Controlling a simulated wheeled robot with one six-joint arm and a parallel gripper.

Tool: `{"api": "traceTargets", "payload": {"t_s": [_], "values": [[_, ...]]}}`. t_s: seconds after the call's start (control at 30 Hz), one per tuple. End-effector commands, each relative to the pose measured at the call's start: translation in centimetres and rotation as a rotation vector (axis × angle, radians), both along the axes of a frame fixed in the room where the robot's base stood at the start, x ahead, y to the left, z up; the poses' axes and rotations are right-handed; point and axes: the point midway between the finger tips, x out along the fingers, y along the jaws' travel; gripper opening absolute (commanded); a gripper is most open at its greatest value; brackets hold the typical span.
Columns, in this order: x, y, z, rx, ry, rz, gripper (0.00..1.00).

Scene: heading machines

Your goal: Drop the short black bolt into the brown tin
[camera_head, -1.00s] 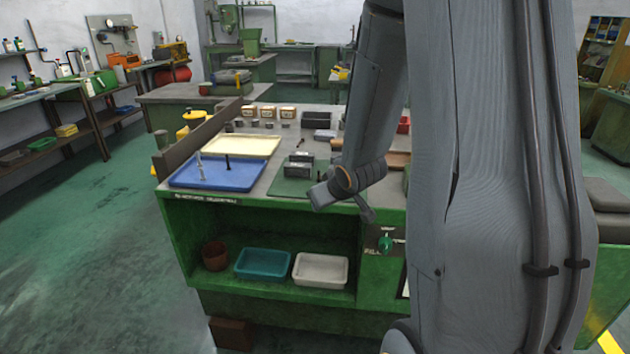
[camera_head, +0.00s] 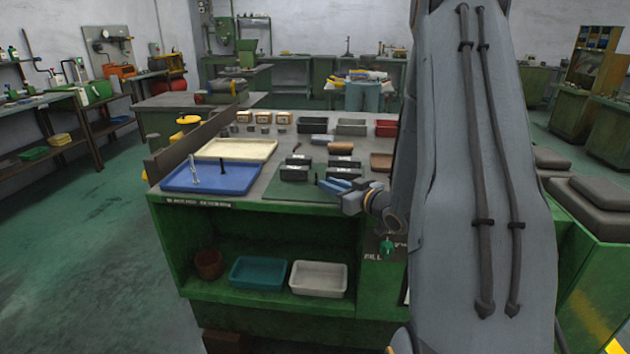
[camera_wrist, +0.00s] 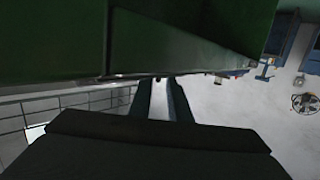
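A short black bolt (camera_head: 222,166) stands upright in the blue tray (camera_head: 235,187) at the front left of the bench top, beside a taller silver bolt (camera_head: 194,168). A reddish-brown round tin (camera_head: 208,264) stands at the left of the open shelf under the bench top. My gripper (camera_head: 332,183) is at the bench's front edge, well to the right of the blue tray, pointing left. Its fingers are apart and nothing shows between them. The wrist view shows the two fingers (camera_wrist: 161,92) with a gap between them; neither bolt nor tin shows there.
A cream tray (camera_head: 237,149) lies behind the blue one. Dark blocks (camera_head: 294,172) sit on a green mat left of my gripper. A teal bin (camera_head: 258,272) and a white bin (camera_head: 318,278) stand right of the tin. A low brown wall (camera_head: 190,140) edges the bench's left side.

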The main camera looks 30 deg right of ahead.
Motion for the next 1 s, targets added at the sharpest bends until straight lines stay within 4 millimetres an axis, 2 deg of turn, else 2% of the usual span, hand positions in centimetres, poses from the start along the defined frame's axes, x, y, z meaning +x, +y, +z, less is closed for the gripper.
{"api": "traceTargets", "payload": {"t_s": [0.3,0.4,0.67,0.77,1.0], "values": [[4.1,0.8,0.1,-0.001,0.001,0.002,0.17],[4.9,0.9,-0.1,0.001,0.001,0.000,0.17],[5.1,0.9,-0.2,0.000,0.001,-0.002,0.17],[5.1,0.9,-0.2,0.000,0.001,-0.001,0.00],[5.1,0.9,-0.1,0.000,0.001,-0.001,0.00]]}}
